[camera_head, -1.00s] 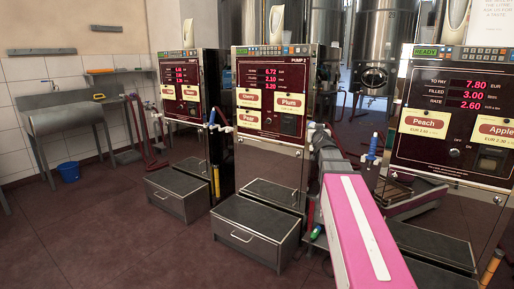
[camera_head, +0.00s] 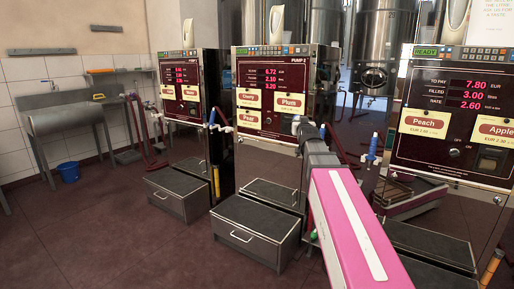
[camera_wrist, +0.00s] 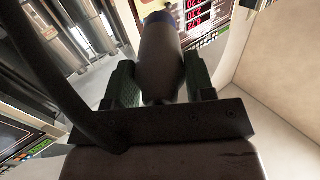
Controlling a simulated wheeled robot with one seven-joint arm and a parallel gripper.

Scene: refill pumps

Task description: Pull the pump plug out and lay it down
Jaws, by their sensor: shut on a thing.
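My gripper (camera_wrist: 160,92) is shut on a dark, rounded plug (camera_wrist: 162,62) in the wrist view. The green-padded fingers press on either side of it. A blue collar shows at the plug's far end, close to the top edge. A dark cable or hose (camera_wrist: 68,75) curves past on the left. In the head view my pink arm reaches to the right front of the middle pump (camera_head: 270,125). There my own arm hides the fingers and the plug. I cannot tell whether the plug's far end is still in the pump.
Another pump (camera_head: 183,95) stands to the left and one (camera_head: 455,120) to the right. Both have blue-topped nozzles at their sides. A grey drawer box (camera_head: 255,233) stands low before the middle pump.

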